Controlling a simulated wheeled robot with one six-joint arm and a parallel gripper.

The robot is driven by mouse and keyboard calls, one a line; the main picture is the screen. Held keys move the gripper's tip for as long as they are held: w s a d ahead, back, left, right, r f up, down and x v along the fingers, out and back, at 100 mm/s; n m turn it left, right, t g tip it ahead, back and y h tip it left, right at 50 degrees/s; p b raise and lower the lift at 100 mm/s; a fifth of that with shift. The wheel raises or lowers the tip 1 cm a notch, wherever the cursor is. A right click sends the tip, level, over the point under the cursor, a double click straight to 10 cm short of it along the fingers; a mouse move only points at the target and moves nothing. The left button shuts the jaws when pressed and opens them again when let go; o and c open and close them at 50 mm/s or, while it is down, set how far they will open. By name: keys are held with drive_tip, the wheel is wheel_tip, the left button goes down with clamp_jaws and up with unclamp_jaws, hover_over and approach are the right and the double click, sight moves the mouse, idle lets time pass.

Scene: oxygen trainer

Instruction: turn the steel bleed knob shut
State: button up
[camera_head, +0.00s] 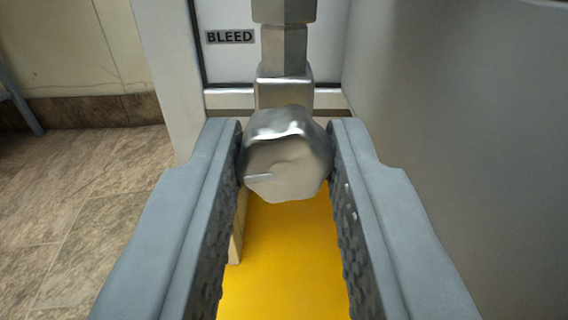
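The steel bleed knob (287,160) is a shiny faceted knob in the middle of the view. It sits at the lower end of a vertical metal fitting (284,50). My gripper (286,150) has one grey finger on each side of the knob, with the fingertips at its left and right edges. The fingers appear to touch the knob on both sides and look closed on it. A short light mark shows on the knob's lower left face. A label reading BLEED (230,37) is on the white panel left of the fitting.
A grey wall or panel (450,130) stands close on the right. A pale upright post (170,70) stands at the left. A yellow surface (285,265) lies below the knob. Tiled floor (80,200) is open at the left.

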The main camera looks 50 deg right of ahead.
drive_tip(key=shift+m, duration=0.8)
drive_tip(key=o, duration=1)
drive_tip(key=v, duration=1.7)
drive_tip(key=shift+s+a, duration=0.15)
drive_tip(key=shift+a, duration=0.05)
